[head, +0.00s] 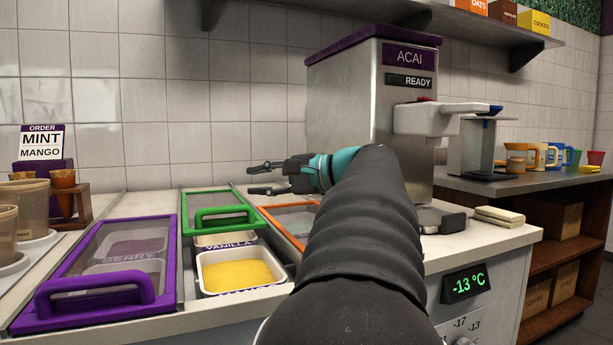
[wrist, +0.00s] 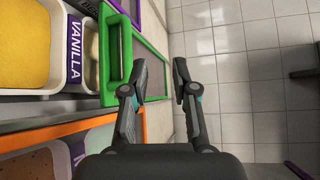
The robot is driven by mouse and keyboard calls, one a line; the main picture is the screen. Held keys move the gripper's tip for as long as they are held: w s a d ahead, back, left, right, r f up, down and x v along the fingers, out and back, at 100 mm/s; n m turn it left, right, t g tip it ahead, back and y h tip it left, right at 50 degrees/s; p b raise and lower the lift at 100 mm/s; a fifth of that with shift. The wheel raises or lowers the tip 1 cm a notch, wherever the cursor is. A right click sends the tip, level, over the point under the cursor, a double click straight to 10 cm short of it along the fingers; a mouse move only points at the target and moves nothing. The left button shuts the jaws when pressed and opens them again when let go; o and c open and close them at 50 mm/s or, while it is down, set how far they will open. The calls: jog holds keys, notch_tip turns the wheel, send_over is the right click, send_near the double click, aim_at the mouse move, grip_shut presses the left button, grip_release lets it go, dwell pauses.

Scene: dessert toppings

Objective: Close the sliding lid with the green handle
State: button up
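The lid (head: 211,200) with the green frame lies in the middle lane of the counter, at the back, in the head view. Its green handle (head: 226,211) stands up at the lid's front end. In front of it the yellow tub (head: 238,275) is uncovered, and the vanilla tub (head: 224,240) shows partly. My gripper (head: 262,180) is open and empty, above and right of the green lid. In the wrist view the handle (wrist: 104,60) is just left of my open gripper (wrist: 158,72). The left finger overlaps the green frame there; contact cannot be told.
A purple-framed lid (head: 120,245) with a purple handle is in the left lane. An orange-framed lid (head: 290,220) is in the right lane, partly hidden by my arm. The acai machine (head: 345,85) stands behind on the right. Cups and a cone stand are left.

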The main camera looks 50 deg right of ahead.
jog(key=p+v, duration=0.1)
jog(key=v, duration=0.8)
jog(key=shift+s+p, duration=0.3)
jog(key=shift+p, duration=0.05)
dwell(0.5)
dwell(0.4)
